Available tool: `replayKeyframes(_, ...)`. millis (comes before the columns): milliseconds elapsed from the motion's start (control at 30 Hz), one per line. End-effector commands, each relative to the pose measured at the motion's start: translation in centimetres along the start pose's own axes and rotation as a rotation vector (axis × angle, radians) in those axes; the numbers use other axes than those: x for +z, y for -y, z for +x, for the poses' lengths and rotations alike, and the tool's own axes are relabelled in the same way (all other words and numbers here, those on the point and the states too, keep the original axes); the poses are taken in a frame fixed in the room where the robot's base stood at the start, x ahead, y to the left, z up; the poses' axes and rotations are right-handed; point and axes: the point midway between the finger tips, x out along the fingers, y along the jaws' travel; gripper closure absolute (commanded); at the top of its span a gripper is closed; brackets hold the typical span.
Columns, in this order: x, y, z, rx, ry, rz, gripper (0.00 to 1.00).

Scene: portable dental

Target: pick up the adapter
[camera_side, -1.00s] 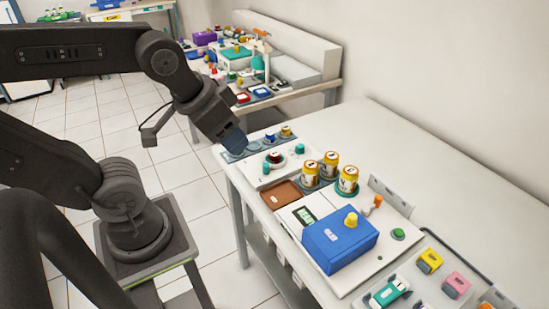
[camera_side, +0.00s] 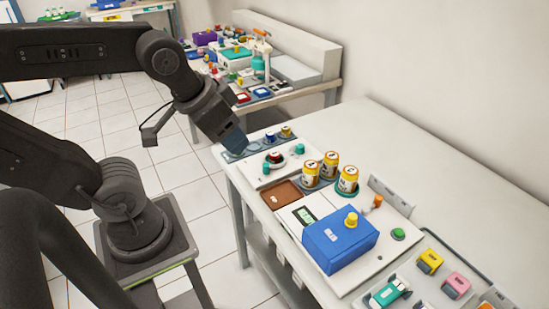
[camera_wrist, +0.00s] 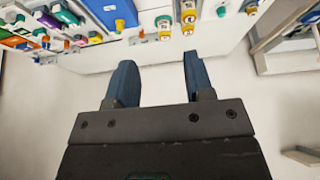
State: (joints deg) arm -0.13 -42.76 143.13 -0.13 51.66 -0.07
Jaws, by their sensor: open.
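My gripper (camera_side: 236,142) hangs at the far left end of the white worktable, close to a grey holder (camera_side: 238,155) with small round pieces. In the wrist view my gripper (camera_wrist: 158,64) is open, with nothing between its two blue fingers. I cannot tell which piece is the adapter. Small coloured blocks sit at the near right: a yellow block (camera_side: 430,260), a pink block (camera_side: 457,285) and a teal block (camera_side: 387,293). The holder also carries a yellow-topped piece (camera_side: 286,131) and a blue-topped piece (camera_side: 270,137).
A blue box (camera_side: 340,243) with a yellow knob stands mid-table. Several yellow-and-white canisters (camera_side: 348,178) stand upright behind it, beside a brown tray (camera_side: 281,195). A raised grey bracket (camera_side: 391,195) stands to their right. The back of the white table (camera_side: 430,160) is clear.

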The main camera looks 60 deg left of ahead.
Motion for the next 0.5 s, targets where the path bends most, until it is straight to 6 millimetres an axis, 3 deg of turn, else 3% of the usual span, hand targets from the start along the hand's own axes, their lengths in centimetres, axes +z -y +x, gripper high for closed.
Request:
replayKeyframes(267, -3.2, 1.9, 2.3, 0.03, 0.201, -0.282, 0.52)
replayKeyframes(500, -7.4, 6.4, 6.7, 0.111, 0.457, -0.713, 0.52)
